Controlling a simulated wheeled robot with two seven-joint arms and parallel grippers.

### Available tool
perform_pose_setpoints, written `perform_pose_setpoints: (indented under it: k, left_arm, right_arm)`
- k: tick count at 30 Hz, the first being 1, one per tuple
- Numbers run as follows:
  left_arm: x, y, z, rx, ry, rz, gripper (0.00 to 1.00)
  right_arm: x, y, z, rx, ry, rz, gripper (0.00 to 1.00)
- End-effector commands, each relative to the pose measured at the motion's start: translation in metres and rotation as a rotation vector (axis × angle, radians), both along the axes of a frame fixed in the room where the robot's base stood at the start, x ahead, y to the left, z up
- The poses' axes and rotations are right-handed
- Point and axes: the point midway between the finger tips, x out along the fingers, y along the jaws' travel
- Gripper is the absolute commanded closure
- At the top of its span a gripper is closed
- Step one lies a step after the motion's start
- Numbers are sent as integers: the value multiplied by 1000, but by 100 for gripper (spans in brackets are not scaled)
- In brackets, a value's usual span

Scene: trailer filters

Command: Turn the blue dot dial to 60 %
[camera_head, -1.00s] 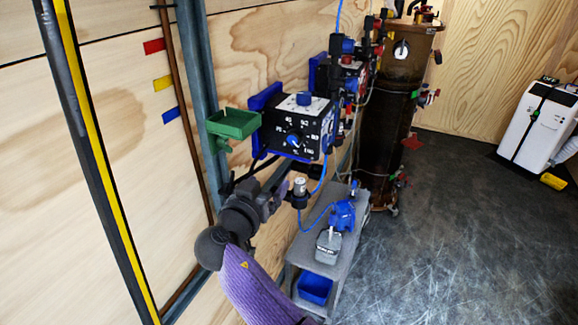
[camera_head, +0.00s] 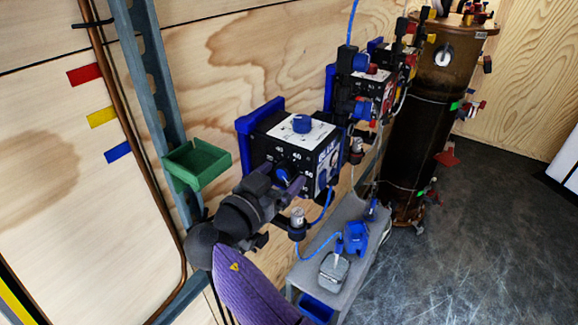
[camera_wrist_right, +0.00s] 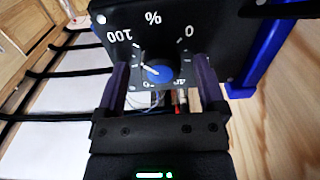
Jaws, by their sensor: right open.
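The blue dial (camera_head: 282,174) is on the dark front face of a control box (camera_head: 262,147) with white numbers around it. In the right wrist view the blue dial (camera_wrist_right: 160,74) is near the middle, under an upside-down % sign. Its white pointer slants up and left, to a spot below the 100 mark; the exact value cannot be read. My right gripper (camera_head: 278,183) is at the box front. In the right wrist view my right gripper (camera_wrist_right: 162,82) is open, one finger on each side of the dial, with gaps visible. My left gripper is not in view.
A green tray (camera_head: 198,163) is on the wall post left of the box. A second control box (camera_head: 372,88) and a brown cylinder (camera_head: 425,120) stand behind. A grey bench (camera_head: 312,272) with a blue-topped device (camera_head: 355,237) is below. The floor on the right is clear.

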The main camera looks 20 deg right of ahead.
Motion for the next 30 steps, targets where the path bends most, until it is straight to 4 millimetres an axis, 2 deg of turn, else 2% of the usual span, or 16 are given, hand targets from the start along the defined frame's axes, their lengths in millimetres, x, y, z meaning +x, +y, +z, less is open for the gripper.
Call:
perform_pose_setpoints:
  k: [6, 18, 19, 30]
  left_arm:
    - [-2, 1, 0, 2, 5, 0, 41]
    - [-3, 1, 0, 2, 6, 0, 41]
    - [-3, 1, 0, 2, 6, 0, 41]
    - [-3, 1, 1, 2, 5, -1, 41]
  right_arm:
    - [0, 0, 0, -1, 1, 0, 11]
    - [0, 0, 0, -1, 1, 0, 96]
    - [0, 0, 0, -1, 1, 0, 100]
    - [0, 0, 0, -43, 55, -1, 100]
